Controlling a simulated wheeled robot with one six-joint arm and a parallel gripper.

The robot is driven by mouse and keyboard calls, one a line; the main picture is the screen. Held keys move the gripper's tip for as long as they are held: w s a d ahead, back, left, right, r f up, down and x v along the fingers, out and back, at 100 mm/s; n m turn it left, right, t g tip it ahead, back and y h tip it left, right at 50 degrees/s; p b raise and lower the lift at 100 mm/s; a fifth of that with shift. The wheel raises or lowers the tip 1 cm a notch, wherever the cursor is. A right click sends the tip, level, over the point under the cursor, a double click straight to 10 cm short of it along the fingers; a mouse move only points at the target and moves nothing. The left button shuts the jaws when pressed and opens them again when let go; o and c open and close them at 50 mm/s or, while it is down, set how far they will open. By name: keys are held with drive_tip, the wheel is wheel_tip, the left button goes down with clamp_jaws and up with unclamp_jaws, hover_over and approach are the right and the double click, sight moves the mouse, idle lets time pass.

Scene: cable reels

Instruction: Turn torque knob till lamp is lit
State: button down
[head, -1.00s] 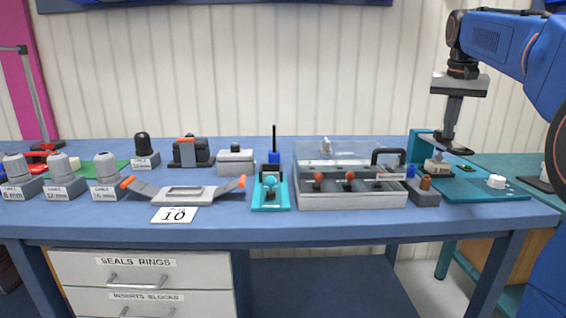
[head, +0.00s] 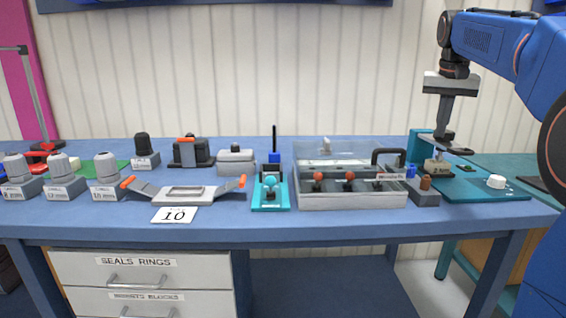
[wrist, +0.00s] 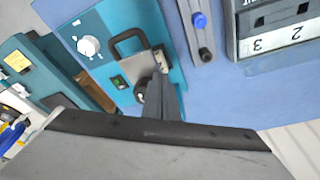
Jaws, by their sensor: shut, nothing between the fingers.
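A teal fixture plate (head: 480,188) lies at the right end of the bench. A white knob (head: 496,181) stands on its right part; in the wrist view the knob (wrist: 88,46) has marks around it. A small dark piece with a green face (wrist: 120,82) sits on the plate; I cannot tell whether this is the lamp or whether it is lit. My gripper (head: 440,148) points down, shut and empty, over a beige block (head: 437,167) at the plate's left part, apart from the knob. In the wrist view my fingers hide part of that block.
A black handle (wrist: 128,38) rises beside the block in the wrist view. Left of the plate stand a grey holder with blue and brown pegs (head: 424,194) and a clear-lidded case (head: 350,200). The bench's front edge is close to the plate.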

drive_tip(key=shift+s+a, duration=0.1)
idle(0.3)
drive_tip(key=w+v, duration=0.1)
drive_tip(key=v, duration=0.4)
drive_tip(key=shift+r, duration=0.55)
drive_tip(key=shift+s+d, duration=0.2)
drive_tip(key=shift+d, duration=0.05)
drive_tip(key=shift+s+d+f, duration=0.15)
drive_tip(key=shift+d+f, duration=0.25)
drive_tip(key=shift+f, duration=0.55)
drive_tip(key=shift+s+d+f, duration=0.1)
drive_tip(key=shift+d+f, duration=0.25)
drive_tip(key=shift+f, duration=0.55)
drive_tip(key=shift+s+d+f, duration=0.15)
drive_tip(key=shift+d+f, duration=0.25)
drive_tip(key=shift+f, duration=0.75)
drive_tip(key=shift+w, duration=0.1)
